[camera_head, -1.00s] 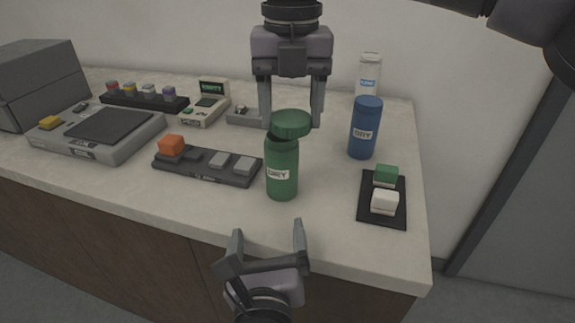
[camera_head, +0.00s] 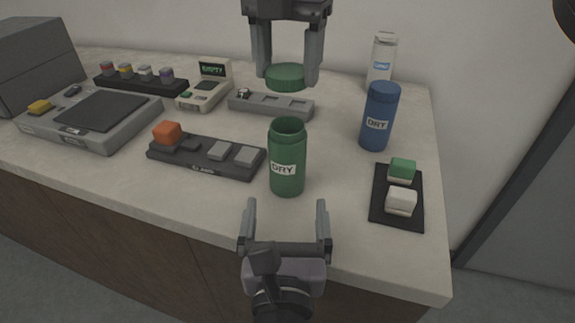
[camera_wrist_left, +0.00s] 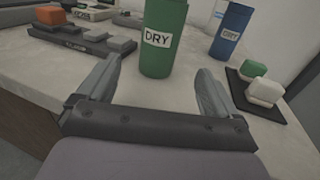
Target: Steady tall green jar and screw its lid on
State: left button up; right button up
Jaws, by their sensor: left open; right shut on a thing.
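The tall green jar (camera_head: 287,160), labelled DRY, stands upright and open-topped near the counter's front edge. Its green lid (camera_head: 288,77) is held level in my right gripper (camera_head: 288,72), which is shut on it, above and behind the jar and clear of its mouth. My left gripper (camera_head: 285,225) is open and empty in front of the jar, fingers pointing at it. In the left wrist view the jar (camera_wrist_left: 163,38) stands beyond and between the open fingertips (camera_wrist_left: 158,75), apart from them; its top is cut off.
A blue DRY jar (camera_head: 378,118) and a white bottle (camera_head: 382,62) stand at the right. A black mat (camera_head: 396,217) holds a green and a white block. A dark tray (camera_head: 207,162) with an orange block lies left of the jar. A grey holder (camera_head: 270,105) lies behind it.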

aim_at(287, 163)
pick_arm(q)
jog(key=w, duration=1.1)
jog(key=shift+w+d, duration=0.1)
jog(key=shift+w, duration=0.1)
jog(key=c, duration=1.5)
pick_arm(e)
jog(key=shift+f, duration=2.5)
